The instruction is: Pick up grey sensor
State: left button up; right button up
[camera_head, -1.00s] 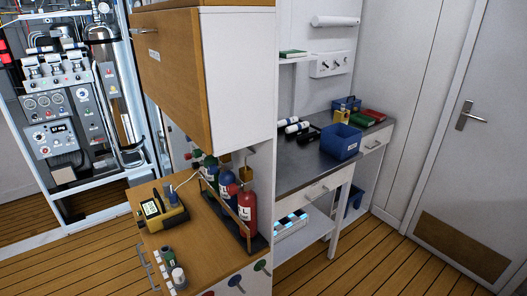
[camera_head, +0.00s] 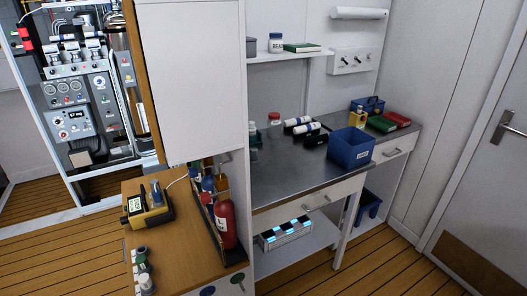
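Several small cylindrical pieces stand in a row along the front left edge of the wooden bench top (camera_head: 185,255). They include a dark green-topped piece (camera_head: 141,250) and a pale grey-white piece (camera_head: 146,284) that may be the grey sensor; I cannot tell for sure at this size. A yellow and black analyser (camera_head: 150,210) with a small display sits behind them, with a blue-grey cylinder (camera_head: 156,190) standing at it. Neither of my grippers is in view.
A rack with a red cylinder (camera_head: 226,224) and blue ones stands at the bench's right. A tall white cabinet panel (camera_head: 195,80) rises behind. To the right, a metal worktop (camera_head: 290,182) holds a blue bin (camera_head: 350,148) and bottles. Wooden floor lies in front.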

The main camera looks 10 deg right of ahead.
aim_at(254, 152)
jog(key=i+l, duration=0.1)
jog(key=l, duration=0.3)
jog(key=i+l, duration=0.15)
jog(key=l, duration=0.3)
jog(key=l+u, duration=0.2)
jog(key=u, duration=0.3)
jog(key=i+l+u, duration=0.1)
jog(key=u, duration=0.35)
jog(key=l+u, duration=0.25)
jog(key=u, duration=0.25)
jog(key=k+l+u, duration=0.1)
jog(key=l+u, duration=0.15)
jog(key=l, duration=0.15)
jog(key=k+l+u, duration=0.15)
jog(key=l+u, duration=0.15)
jog(key=l, duration=0.1)
